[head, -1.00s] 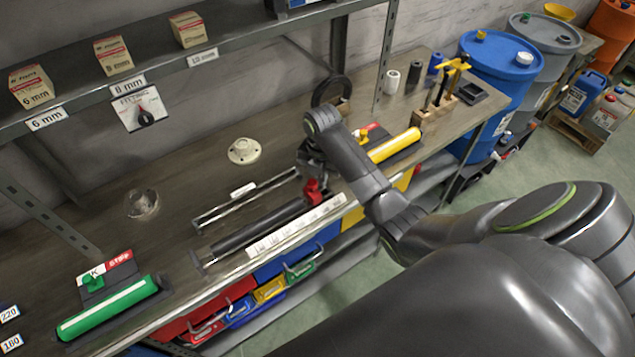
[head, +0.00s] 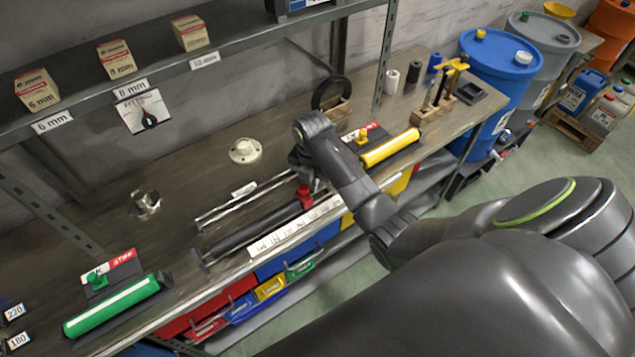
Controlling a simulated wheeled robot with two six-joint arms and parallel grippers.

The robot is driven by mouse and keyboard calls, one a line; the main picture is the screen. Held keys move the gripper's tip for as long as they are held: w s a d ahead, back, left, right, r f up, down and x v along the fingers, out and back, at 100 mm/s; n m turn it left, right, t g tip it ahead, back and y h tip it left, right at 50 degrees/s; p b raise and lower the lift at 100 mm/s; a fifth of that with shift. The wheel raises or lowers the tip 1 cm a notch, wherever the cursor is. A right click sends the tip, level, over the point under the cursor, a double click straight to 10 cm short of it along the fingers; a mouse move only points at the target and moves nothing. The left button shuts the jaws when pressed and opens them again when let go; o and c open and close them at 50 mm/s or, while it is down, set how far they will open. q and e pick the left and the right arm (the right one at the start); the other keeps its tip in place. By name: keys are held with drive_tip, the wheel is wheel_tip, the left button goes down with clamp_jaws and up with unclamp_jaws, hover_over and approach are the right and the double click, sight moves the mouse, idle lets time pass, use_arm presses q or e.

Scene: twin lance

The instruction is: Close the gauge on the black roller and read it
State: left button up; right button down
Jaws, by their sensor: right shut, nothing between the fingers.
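The black roller (head: 248,238) lies on the bench in a long frame with silver rails (head: 240,205). A red slider (head: 305,196) sits at the roller's right end. Whether it touches the roller cannot be told. A white printed scale strip (head: 285,232) runs along the front, its marks too small to read. My right gripper (head: 303,172) is shut and empty, low at the red slider. My arm partly hides its fingers, and contact is unclear. My left gripper is out of view.
A green roller (head: 112,306) lies at the left and a yellow roller (head: 392,148) at the right. A white flanged part (head: 245,151) and a metal part (head: 145,203) stand behind. A black ring (head: 332,94) stands at the back. Shelf boxes (head: 117,60) are above.

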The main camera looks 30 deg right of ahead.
sight(303, 188)
drive_tip(key=shift+a, duration=0.15)
drive_tip(key=shift+s+a+p, duration=0.1)
drive_tip(key=shift+a+p, duration=0.45)
drive_tip(key=shift+a, duration=0.1)
drive_tip(key=shift+a+f, duration=0.1)
drive_tip(key=shift+a, duration=0.55)
drive_tip(key=shift+s, duration=0.1)
drive_tip(key=shift+d, duration=0.25)
drive_tip(key=shift+d, duration=0.75)
wheel_tip(303, 188, up, 8)
idle(0.7)
